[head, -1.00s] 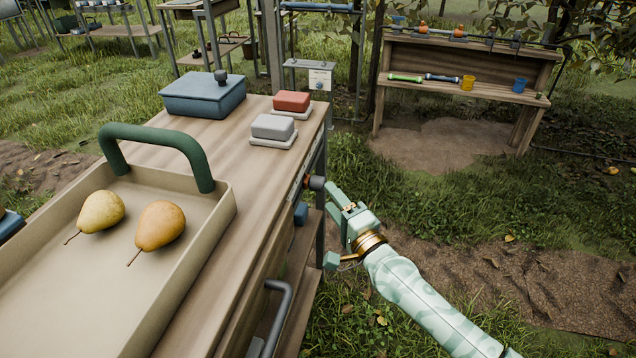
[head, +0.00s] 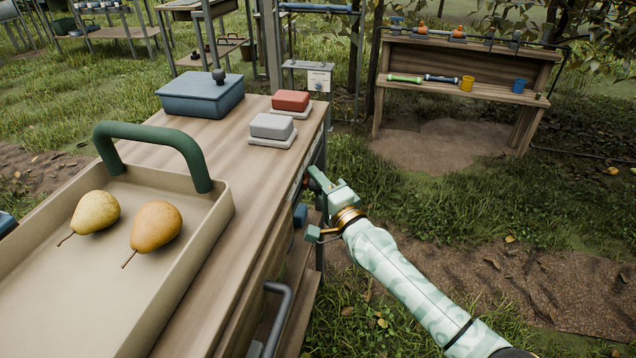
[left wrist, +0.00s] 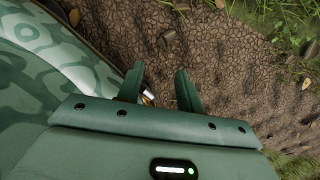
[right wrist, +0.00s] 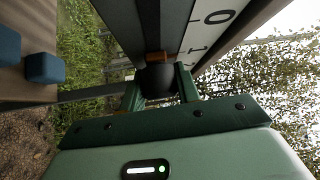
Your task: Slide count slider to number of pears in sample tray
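The sample tray (head: 215,222) with a green handle stands on the workbench at the left. Two pears, a yellow one (head: 95,212) and an orange-brown one (head: 156,226), lie in it. The count slider's dark round knob (right wrist: 158,79) sits at a dark slot beside a white scale (right wrist: 208,30); marks 0 and 1 show, other numbers are out of view. My right gripper (right wrist: 160,82) is open, with the knob between its fingertips; I cannot tell if they touch it. It also shows at the bench's right side (head: 317,180). My left gripper (left wrist: 158,82) is open and empty over bare soil.
A blue knob (head: 300,214) and a grey bar handle (head: 279,315) stick out from the bench side. A blue box (head: 201,95), red block (head: 291,100) and grey block (head: 271,126) rest on the bench top.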

